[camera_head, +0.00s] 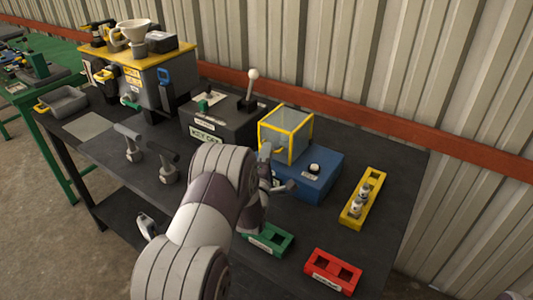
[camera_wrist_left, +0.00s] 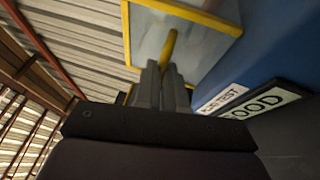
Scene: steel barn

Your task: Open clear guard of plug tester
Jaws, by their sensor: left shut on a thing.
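The plug tester (camera_head: 318,175) is a blue box on the dark bench, with a round button on a white-labelled top. Its clear guard (camera_head: 288,122), a yellow-framed box, sits over the tester's left part and looks down. My left gripper (camera_head: 265,152) is at the guard's front left side. The handle's gripped end is hidden by the fingers. My right gripper is not in view.
A yellow rack (camera_head: 373,188) with plugs stands right of the tester. A green tray (camera_head: 280,243) and a red tray (camera_head: 345,263) lie in front. A dark box with a lever (camera_head: 252,85) stands at the left, close to the guard. The corrugated wall is behind.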

